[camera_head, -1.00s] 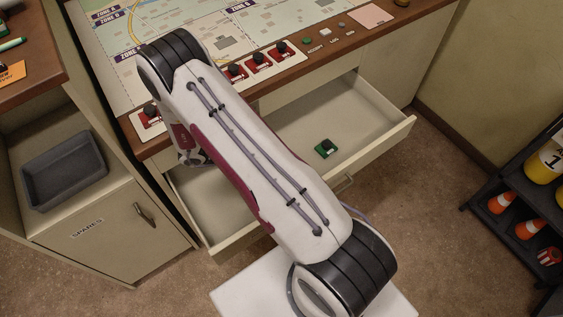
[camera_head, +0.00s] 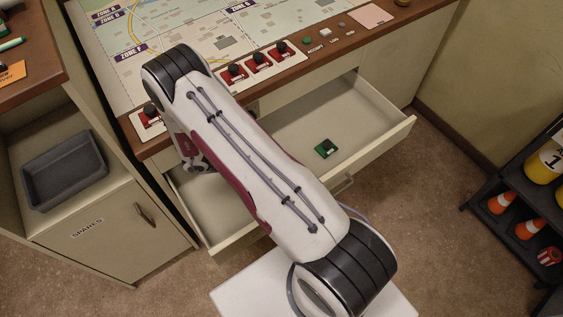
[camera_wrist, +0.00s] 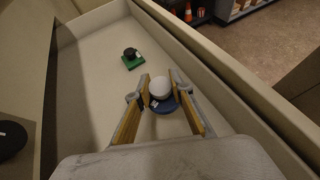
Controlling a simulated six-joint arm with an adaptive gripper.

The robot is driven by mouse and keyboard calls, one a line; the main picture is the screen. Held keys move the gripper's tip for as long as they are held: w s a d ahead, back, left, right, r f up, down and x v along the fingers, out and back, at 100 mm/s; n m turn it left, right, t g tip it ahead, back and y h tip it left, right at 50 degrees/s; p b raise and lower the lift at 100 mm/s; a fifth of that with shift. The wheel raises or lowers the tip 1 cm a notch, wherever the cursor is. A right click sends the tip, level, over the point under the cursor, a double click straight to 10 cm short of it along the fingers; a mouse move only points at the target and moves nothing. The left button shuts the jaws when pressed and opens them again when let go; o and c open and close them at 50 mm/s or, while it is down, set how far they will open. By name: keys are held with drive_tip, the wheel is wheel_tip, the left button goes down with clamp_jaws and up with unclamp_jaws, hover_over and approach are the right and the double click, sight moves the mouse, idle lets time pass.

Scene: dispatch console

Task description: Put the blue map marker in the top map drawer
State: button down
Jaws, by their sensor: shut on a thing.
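The blue map marker (camera_wrist: 164,105) has a blue base and a white knob. It sits between the two yellow-padded fingers of my gripper (camera_wrist: 160,82), which is shut on it. The open map drawer (camera_head: 362,110) lies under the console top, and its walls show in the wrist view (camera_wrist: 215,65). My gripper holds the marker over the drawer's floor; its height above the floor is hard to tell. In the head view my arm hides the marker and most of the gripper.
A green marker with a black knob (camera_head: 326,148) stands in the drawer, farther along from my gripper in the wrist view (camera_wrist: 132,58). A grey bin (camera_head: 64,170) sits on the left shelf. Drawer floor around the green marker is clear.

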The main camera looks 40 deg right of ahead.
drive_tip(key=shift+f, duration=0.45)
drive_tip(key=c, duration=1.8)
unclamp_jaws()
drive_tip(key=shift+r, duration=0.2)
drive_tip(key=shift+r, duration=0.45)
drive_tip(key=v, duration=1.2)
drive_tip(key=shift+s+a, duration=0.1)
drive_tip(key=shift+s, duration=0.05)
